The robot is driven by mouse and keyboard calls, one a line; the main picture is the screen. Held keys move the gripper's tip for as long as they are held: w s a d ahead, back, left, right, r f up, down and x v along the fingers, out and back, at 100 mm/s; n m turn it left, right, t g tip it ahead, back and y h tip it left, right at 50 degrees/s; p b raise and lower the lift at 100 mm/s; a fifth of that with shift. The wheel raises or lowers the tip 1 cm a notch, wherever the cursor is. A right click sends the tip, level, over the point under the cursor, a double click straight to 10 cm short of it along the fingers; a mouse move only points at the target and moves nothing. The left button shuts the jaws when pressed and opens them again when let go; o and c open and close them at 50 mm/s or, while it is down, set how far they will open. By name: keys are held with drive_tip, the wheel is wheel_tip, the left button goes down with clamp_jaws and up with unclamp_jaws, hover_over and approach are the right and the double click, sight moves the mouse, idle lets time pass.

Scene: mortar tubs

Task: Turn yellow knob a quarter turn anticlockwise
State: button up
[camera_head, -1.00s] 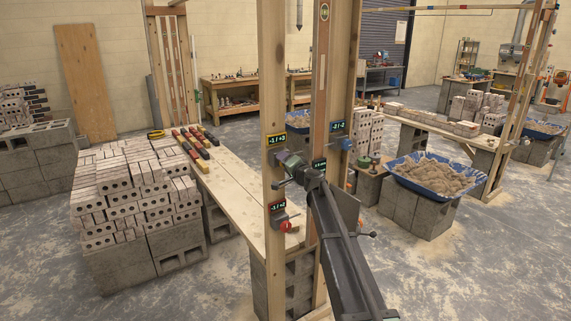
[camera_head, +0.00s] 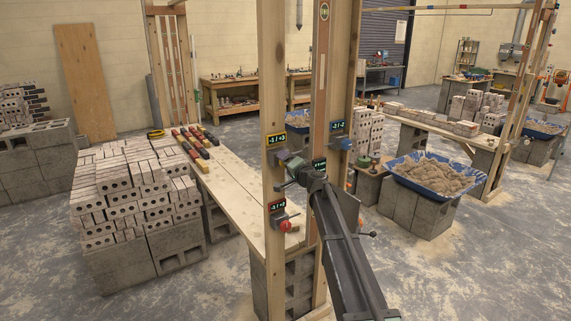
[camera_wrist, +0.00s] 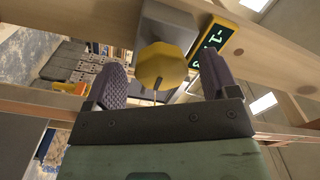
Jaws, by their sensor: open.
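The yellow knob (camera_wrist: 162,66) sticks out from a grey mount (camera_wrist: 168,28) on the wooden post, seen in the wrist view. A dark display with a yellow frame (camera_wrist: 215,42) is beside it; in the head view this display (camera_head: 276,139) is on the left post. My gripper (camera_wrist: 162,82) is open, with one ridged finger on each side of the knob. A gap shows between the knob and each finger. In the head view my gripper (camera_head: 283,157) is at the left post, and it hides the knob.
A red knob (camera_head: 284,226) with its display is lower on the same post. A blue knob (camera_head: 346,144) is on the right post. A plank bench (camera_head: 232,181) and stacked bricks (camera_head: 135,190) stand left. A blue tub of mortar (camera_head: 433,176) stands right.

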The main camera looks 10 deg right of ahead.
drive_tip(key=v, duration=0.9)
drive_tip(key=shift+s, duration=0.2)
drive_tip(key=s+a+f+n+g, duration=0.3)
drive_tip(key=s+f+g, duration=0.25)
drive_tip(key=s, duration=0.45)
drive_tip(key=s+a+f+n+g, duration=0.3)
drive_tip(key=s+a+f+g, duration=0.15)
drive_tip(key=s+f, duration=0.4)
drive_tip(key=s+d+f+g+h, duration=0.1)
drive_tip(key=s+g+h, duration=0.2)
drive_tip(key=s, duration=0.8)
drive_tip(key=s+d+f+n+g+h, duration=0.1)
drive_tip(key=s+d+f+g+h, duration=0.1)
drive_tip(key=s, duration=1)
drive_tip(key=shift+s+d+f+n+g+h, duration=0.15)
drive_tip(key=shift+s+d+n+g+h, duration=0.15)
drive_tip(key=shift+g+h, duration=0.65)
